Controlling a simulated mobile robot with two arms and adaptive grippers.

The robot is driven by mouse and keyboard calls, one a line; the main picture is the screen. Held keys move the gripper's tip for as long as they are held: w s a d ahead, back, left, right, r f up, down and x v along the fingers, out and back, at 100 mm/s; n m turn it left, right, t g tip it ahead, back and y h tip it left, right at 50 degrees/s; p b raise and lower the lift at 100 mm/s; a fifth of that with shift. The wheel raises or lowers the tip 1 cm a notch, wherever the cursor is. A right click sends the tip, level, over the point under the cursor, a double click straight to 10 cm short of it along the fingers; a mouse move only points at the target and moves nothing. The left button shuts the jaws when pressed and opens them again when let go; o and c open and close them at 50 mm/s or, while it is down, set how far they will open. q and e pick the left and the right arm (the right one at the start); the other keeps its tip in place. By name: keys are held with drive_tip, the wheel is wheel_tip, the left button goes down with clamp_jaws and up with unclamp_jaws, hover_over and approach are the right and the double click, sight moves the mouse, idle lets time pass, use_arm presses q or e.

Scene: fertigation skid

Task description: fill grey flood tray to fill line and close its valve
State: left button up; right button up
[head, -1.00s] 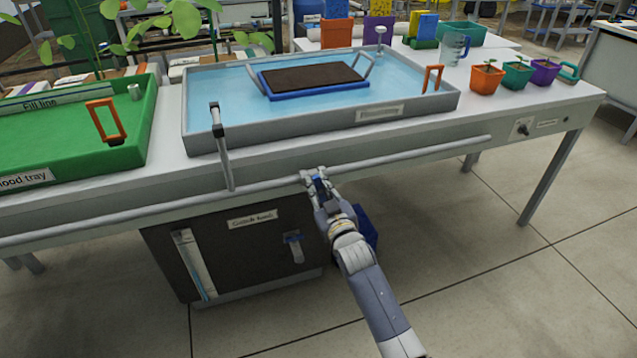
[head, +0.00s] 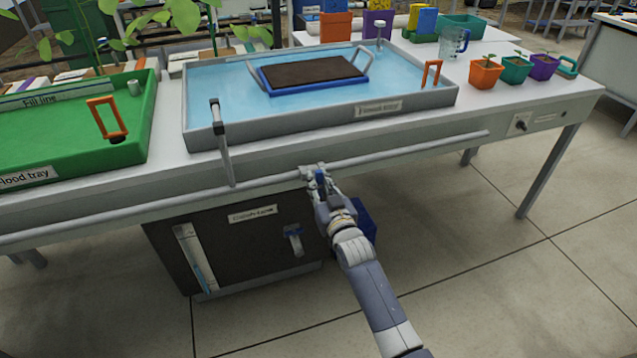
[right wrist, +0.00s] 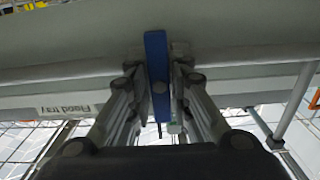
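The grey flood tray (head: 300,128) stands on the bench, with a label on its front wall. Blue water (head: 215,92) covers its floor and reaches up its walls; I cannot make out a fill line in it. A blue-rimmed tray of dark soil (head: 312,73) sits in the water. My right gripper (head: 314,176) is at the pipe along the bench's front, below the grey tray. In the right wrist view its fingers (right wrist: 163,75) close in on both sides of a blue valve lever (right wrist: 157,60). My left gripper is out of view.
A green flood tray (head: 60,140) with a fill line strip (head: 45,100) is on the left. A dark tank (head: 240,250) with a sight tube and blue lever sits under the bench. Potted seedlings (head: 486,74) and a clear jug (head: 453,43) stand at right.

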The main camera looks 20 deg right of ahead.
drive_tip(key=shift+o, duration=1)
drive_tip(key=shift+s, duration=0.1)
drive_tip(key=s, duration=1.2)
drive_tip(key=shift+d, duration=0.2)
drive_tip(key=shift+w, duration=0.1)
